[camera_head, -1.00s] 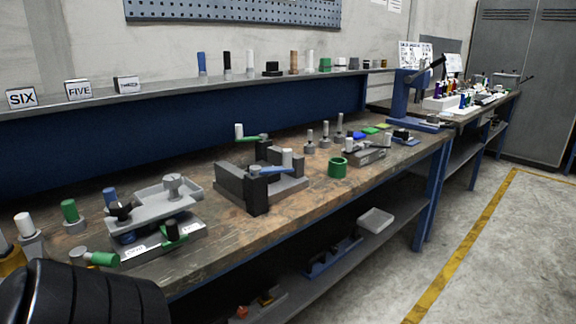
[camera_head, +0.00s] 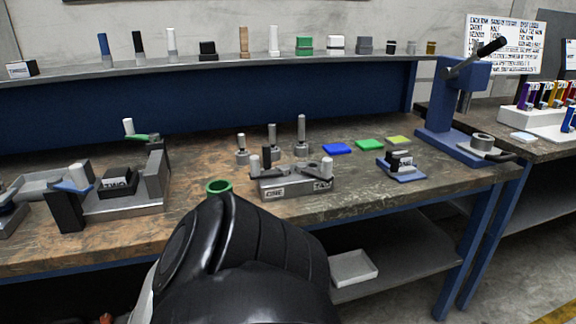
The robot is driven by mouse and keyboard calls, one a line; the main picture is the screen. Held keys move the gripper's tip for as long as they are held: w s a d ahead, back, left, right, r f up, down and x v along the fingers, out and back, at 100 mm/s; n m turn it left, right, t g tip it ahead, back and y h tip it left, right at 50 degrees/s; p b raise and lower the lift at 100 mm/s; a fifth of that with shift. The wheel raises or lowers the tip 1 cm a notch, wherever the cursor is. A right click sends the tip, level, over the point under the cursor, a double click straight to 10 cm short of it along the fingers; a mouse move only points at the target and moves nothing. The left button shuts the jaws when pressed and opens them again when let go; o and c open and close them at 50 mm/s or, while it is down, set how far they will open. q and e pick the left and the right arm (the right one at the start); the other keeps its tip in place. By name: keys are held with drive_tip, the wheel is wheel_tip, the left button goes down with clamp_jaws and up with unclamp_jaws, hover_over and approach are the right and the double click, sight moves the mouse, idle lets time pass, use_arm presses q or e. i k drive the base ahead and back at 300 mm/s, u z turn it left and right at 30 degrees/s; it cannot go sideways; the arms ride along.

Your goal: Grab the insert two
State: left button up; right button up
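I cannot make out any label reading "two", so I cannot tell which piece is insert two. A white labelled block (camera_head: 21,69) stands at the far left of the shelf, its label too small to read. A dark block with a white label (camera_head: 117,182) sits in the grey fixture (camera_head: 125,205) at the left of the bench. Another small dark block with white markings (camera_head: 401,161) sits on a blue plate (camera_head: 400,173) at the right. Neither gripper is in view. A black part of my arm fills the lower middle and hides the bench's front edge there.
A grey labelled fixture with upright handles (camera_head: 292,186) and a green ring (camera_head: 218,187) stand mid-bench. A blue lever press (camera_head: 456,110) stands at the right end. Several pegs and blocks line the shelf (camera_head: 220,68). A white tray (camera_head: 353,267) lies on the lower shelf.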

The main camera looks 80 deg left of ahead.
sight(117, 176)
drive_tip(key=i, duration=0.35)
drive_tip(key=u, duration=4.05)
